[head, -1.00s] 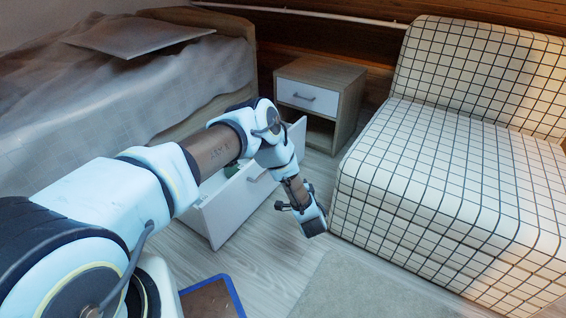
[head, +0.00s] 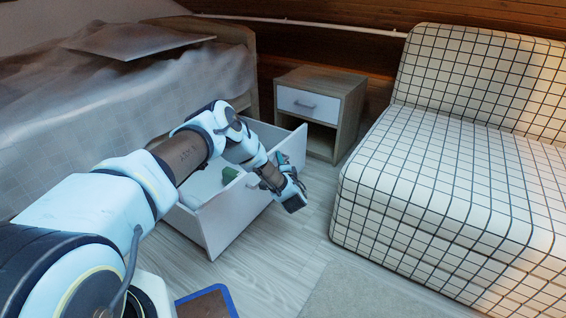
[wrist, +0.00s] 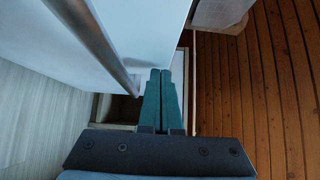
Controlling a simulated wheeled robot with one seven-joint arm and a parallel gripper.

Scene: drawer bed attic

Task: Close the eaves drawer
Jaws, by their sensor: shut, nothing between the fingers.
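The eaves drawer (head: 228,221) stands pulled out from under the bed, with its white front facing the room. Its inside shows behind my arm, with a green item (head: 229,175) in it. My gripper (head: 292,200) is at the outer side of the drawer front, near its right end. In the wrist view my gripper's teal fingers (wrist: 160,75) are together and empty, beside a white panel (wrist: 140,30) with a metal bar handle (wrist: 95,40). I cannot tell whether the fingertips touch the panel. My arm hides part of the drawer.
A bedside cabinet (head: 345,99) stands behind the drawer's right end. A checked sofa chair (head: 440,190) stands to the right, with a strip of floor between. The bed (head: 235,70) is behind. A blue-edged item (head: 225,292) lies on the floor in front.

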